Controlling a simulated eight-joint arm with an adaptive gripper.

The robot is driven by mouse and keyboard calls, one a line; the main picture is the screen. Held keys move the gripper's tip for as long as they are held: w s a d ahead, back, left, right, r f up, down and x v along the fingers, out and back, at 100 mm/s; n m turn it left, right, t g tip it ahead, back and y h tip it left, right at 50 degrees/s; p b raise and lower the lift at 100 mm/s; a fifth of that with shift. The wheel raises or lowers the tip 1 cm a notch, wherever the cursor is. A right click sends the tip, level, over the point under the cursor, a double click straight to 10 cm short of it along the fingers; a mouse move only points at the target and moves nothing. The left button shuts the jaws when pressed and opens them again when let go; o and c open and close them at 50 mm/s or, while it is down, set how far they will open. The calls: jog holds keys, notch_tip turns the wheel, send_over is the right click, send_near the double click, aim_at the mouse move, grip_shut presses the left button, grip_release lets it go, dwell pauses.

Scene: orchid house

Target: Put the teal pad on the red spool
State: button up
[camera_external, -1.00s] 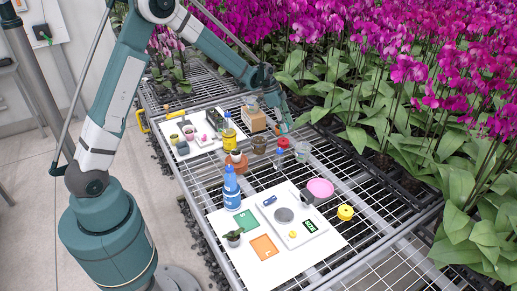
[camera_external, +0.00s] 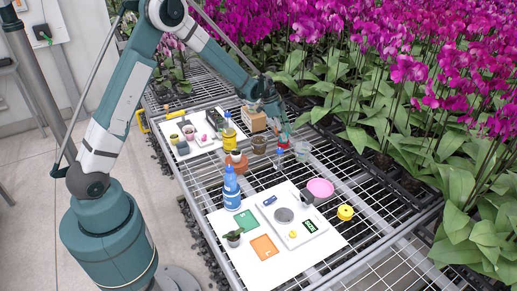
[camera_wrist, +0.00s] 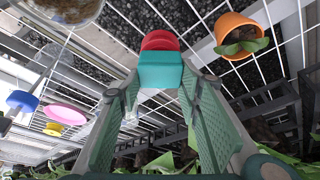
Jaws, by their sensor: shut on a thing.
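In the wrist view, the teal pad (camera_wrist: 160,72) is a small block held between the fingertips of my gripper (camera_wrist: 160,80). The red spool (camera_wrist: 160,41) shows just beyond the pad, lined up with it and partly covered by it. I cannot tell whether pad and spool touch. In the external view, my gripper (camera_external: 284,127) points down right at the red spool (camera_external: 284,138) on the wire bench. The fingers hide most of the pad there.
A brown pot (camera_external: 259,145) and a clear cup (camera_external: 302,151) stand close on either side. A blue bottle (camera_external: 231,190), pink dish (camera_external: 320,188) and yellow spool (camera_external: 345,212) are nearer the camera. An orange pot with a plant (camera_wrist: 238,35) shows in the wrist view.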

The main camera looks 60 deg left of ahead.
jog(key=shift+f, duration=0.2)
jog(key=o, duration=0.8)
jog(key=shift+r, duration=0.15)
jog(key=shift+p+v, duration=0.75)
jog(key=shift+v, duration=5.25)
